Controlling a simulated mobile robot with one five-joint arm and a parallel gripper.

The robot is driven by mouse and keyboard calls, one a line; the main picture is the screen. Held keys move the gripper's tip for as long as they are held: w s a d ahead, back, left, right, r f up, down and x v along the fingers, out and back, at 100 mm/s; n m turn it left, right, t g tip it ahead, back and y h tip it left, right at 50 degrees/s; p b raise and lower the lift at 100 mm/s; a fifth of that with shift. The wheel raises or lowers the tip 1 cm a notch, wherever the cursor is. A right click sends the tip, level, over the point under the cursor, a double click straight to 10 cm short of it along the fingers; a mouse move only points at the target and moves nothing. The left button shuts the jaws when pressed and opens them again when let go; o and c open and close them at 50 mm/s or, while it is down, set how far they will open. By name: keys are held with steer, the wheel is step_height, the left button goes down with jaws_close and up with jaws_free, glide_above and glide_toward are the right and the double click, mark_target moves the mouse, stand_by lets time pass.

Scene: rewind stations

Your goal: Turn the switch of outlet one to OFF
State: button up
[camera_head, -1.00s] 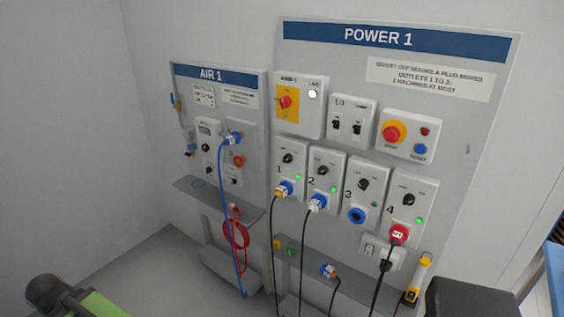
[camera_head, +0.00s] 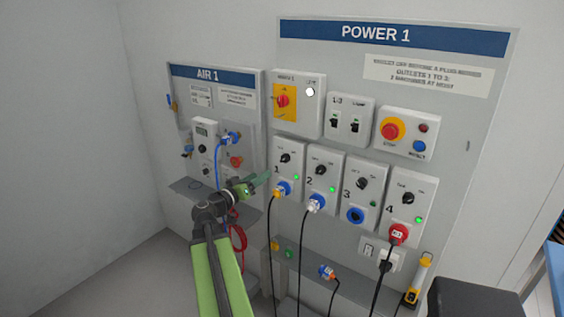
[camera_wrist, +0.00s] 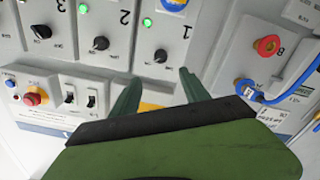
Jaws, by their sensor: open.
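Outlet one is a white box with a black rotary switch (camera_head: 286,158), a lit green lamp (camera_head: 296,178) and a blue socket holding a plug with a yellow-topped cable (camera_head: 282,189). The wrist view shows the panel upside down, with switch one (camera_wrist: 160,55) ahead of the fingertips and roughly between them in the picture. Its exact pointer setting is too small to read. My gripper (camera_head: 263,181) is left of outlet one in the head view, apart from the switch. Its green fingers (camera_wrist: 158,77) are spread with nothing between them.
Outlet two (camera_head: 321,169) with its plug is right of outlet one, then outlets three and four. The isolator box (camera_head: 312,108) is above. The AIR 1 panel (camera_head: 215,75) with a blue hose and red coil is left. Cables hang below the outlets.

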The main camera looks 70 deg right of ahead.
mark_target(283, 160)
steer(key=x, duration=1.4)
steer(key=shift+d, duration=0.35)
steer(key=shift+c, duration=0.2)
